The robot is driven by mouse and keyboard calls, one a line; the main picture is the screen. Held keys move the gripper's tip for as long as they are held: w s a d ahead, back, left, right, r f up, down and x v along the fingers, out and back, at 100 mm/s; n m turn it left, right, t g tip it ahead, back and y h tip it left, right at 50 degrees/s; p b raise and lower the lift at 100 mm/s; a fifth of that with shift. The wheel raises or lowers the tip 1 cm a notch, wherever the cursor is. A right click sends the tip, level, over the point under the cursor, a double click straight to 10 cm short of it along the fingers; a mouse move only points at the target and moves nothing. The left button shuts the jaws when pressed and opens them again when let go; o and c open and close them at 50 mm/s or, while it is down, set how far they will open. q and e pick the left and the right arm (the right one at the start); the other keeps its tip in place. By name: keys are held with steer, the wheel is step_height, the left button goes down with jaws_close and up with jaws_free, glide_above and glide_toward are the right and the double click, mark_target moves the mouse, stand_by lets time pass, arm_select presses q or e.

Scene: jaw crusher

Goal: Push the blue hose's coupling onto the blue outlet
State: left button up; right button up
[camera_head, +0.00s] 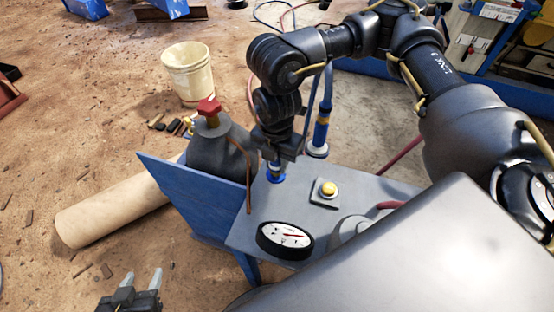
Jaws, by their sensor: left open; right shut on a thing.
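My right gripper (278,152) points down over the grey console top and is shut on the blue hose's coupling, which its jaws mostly hide. Just below the jaws a blue fitting (276,177), apparently the blue outlet, stands on the console top. The coupling looks upright over it; I cannot tell whether the two touch or are joined. A thin blue hose (311,98) rises behind my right wrist. My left gripper (142,278) is open and empty at the bottom left, well apart from the console.
The console (250,222) carries a black-rimmed gauge (285,240) and a yellow button (328,188).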

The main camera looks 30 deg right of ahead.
arm_select(q)
steer(key=shift+f, duration=0.25)
arm_select(e)
steer(key=shift+f, duration=0.5)
steer(key=o, duration=1)
step_height(320, 180, up, 10)
steer(key=shift+f+p, duration=0.25)
steer(key=shift+p, duration=0.65)
arm_select(q)
steer(key=s+a+f+n+g+y, duration=0.1)
steer(key=s+a+f+g+y, duration=0.2)
steer(key=s+a+f+g, duration=0.3)
steer(key=shift+s+a+f+n+g, duration=0.15)
steer(key=shift+s+f+n+g, duration=0.3)
steer(key=shift+s, duration=0.9)
arm_select(e)
steer(key=shift+r, duration=0.7)
arm_select(q)
steer(key=shift+r, duration=0.15)
